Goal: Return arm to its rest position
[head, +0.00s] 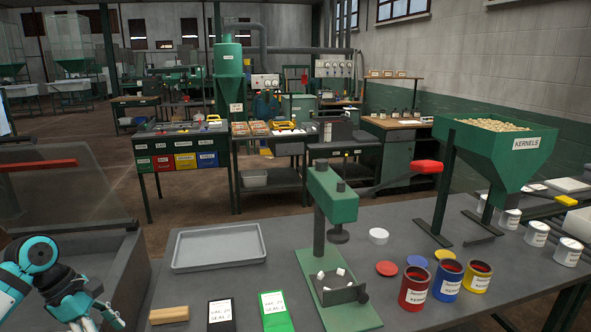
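My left arm (38,254), teal and dark grey, is bent at the lower left corner, beside the left end of the grey table (395,235). Its lower end, where the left gripper (92,312) appears, is small and cut by the bottom edge; its finger opening cannot be made out. I see nothing held there. My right arm and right gripper are not in view.
On the table are a grey tray (219,247), a wooden block (169,315), black (221,314) and green (276,311) cards, a green press (334,200), labelled cans (414,287) and a kernel hopper (487,152). A grey bin (124,275) stands beside my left arm.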

